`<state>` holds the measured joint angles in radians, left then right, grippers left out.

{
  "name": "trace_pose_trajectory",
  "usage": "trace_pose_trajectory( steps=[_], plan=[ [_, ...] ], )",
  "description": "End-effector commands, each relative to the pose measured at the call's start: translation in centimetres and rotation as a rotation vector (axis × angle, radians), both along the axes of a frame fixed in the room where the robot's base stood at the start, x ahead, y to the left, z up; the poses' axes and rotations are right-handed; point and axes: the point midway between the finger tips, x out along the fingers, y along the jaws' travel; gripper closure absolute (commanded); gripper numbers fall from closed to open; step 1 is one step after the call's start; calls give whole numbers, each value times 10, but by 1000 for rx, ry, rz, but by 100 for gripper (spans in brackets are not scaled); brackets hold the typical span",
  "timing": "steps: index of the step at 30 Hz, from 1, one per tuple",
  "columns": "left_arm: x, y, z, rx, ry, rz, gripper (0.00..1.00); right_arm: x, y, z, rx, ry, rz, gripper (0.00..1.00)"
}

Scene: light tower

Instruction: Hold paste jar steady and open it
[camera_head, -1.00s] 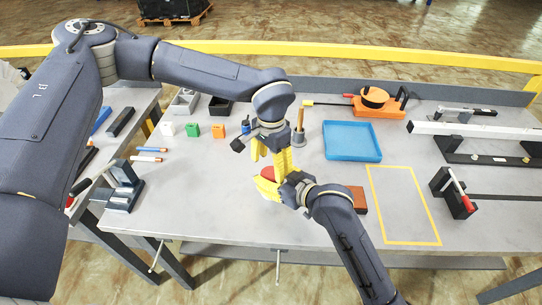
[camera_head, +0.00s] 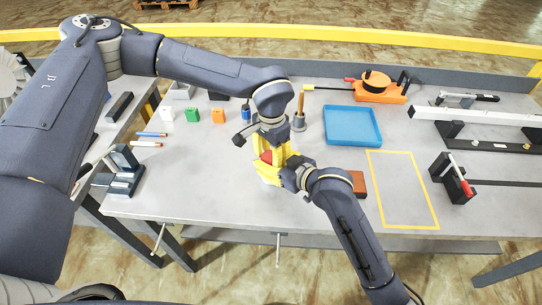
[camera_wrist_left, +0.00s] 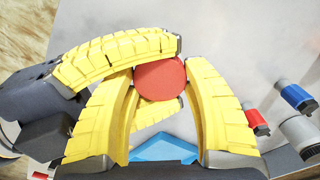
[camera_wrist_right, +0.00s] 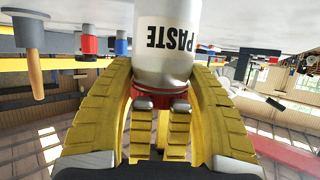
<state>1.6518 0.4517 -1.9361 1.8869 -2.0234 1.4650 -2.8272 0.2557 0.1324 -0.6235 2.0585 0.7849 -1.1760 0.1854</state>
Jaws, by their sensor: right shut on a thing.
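The paste jar is white with dark "PASTE" lettering and a red lid. In the right wrist view the jar (camera_wrist_right: 167,45) appears upside down, with its lid (camera_wrist_right: 160,94) lower in the picture. My right gripper (camera_wrist_right: 165,75) is shut on the jar from the side. My left gripper (camera_head: 268,150) points down from above, its two fingers apart on either side of the lid (camera_head: 266,157). In the left wrist view the red lid (camera_wrist_left: 160,78) lies between the left gripper's fingertips (camera_wrist_left: 160,70); firm contact is unclear. A right gripper finger crosses beside it.
A blue tray (camera_head: 352,126), a brown block (camera_head: 357,183) and a yellow-outlined area (camera_head: 402,190) lie to the right. Small white, green and orange blocks (camera_head: 192,115) stand behind left.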

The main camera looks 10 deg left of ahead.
Motion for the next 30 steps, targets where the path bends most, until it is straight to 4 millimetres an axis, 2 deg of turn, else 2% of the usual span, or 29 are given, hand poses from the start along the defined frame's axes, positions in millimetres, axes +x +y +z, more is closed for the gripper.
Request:
trace_pose_trajectory(
  steps=[2,9,10,15,24,30],
  plan=[
    [0,0,0,0,0,0,62,0,0,-1,-2,1,0,100],
    [0,0,0,0,0,0,90,0,0,-1,-2,1,-1,100],
    [0,0,0,0,0,0,50,0,0,-1,-2,1,-1,100],
    [0,0,0,0,0,0,32,0,0,-1,-2,0,-1,100],
    [0,0,2,-1,-1,0,32,0,0,-1,-2,0,-1,100],
    [1,0,16,0,-4,-1,32,0,0,-1,-2,0,-1,100]
  ],
)
